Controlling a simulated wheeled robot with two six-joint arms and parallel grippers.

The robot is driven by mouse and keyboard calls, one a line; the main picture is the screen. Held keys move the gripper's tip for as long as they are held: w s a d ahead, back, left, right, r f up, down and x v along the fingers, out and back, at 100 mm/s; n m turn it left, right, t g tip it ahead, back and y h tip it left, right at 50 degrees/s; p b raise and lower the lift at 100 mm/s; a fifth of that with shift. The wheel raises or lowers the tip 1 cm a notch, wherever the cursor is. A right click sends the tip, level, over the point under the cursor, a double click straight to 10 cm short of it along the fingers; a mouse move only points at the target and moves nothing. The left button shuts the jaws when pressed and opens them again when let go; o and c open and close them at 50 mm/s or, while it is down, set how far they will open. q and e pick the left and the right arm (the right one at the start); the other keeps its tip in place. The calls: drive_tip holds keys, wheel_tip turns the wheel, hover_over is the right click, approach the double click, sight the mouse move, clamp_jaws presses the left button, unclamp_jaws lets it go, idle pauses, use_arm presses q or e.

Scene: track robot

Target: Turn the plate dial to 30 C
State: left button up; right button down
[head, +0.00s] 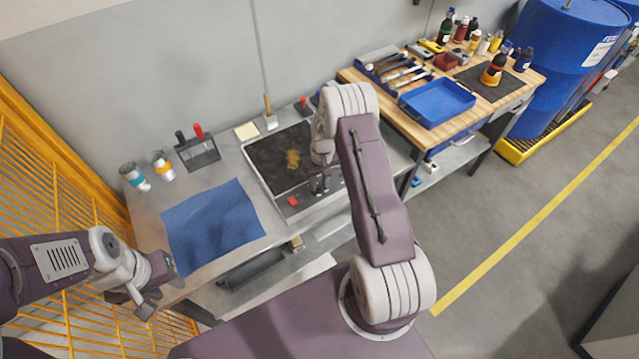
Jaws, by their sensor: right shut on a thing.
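The plate (262,172) is a steel-framed unit with a dark, speckled top and a brown stain in its middle. It stands on the steel bench. Its front panel (284,212) carries a red switch (293,201). My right gripper (319,188) points down at the right part of this panel and is shut on the dial there. The gripper covers the dial, so its scale and setting cannot be read. My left gripper (163,296) is open and empty, its fingers apart, near the bench's front left corner, away from the plate.
A blue cloth (212,224) lies left of the plate. Two cans (134,177), a dark rack (197,152) and a scraper (270,113) stand behind. A wooden table (407,128) with a blue tray (436,102) is at right. Yellow mesh fencing (60,185) borders the left.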

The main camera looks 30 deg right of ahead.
sight(320, 184)
drive_tip(key=shift+w+d+r, duration=0.1)
drive_tip(key=shift+w, duration=0.1)
drive_tip(key=c, duration=1.1)
unclamp_jaws()
wheel_tip(320, 184, up, 9)
drive_tip(key=b, duration=0.1)
drive_tip(key=shift+d, duration=0.2)
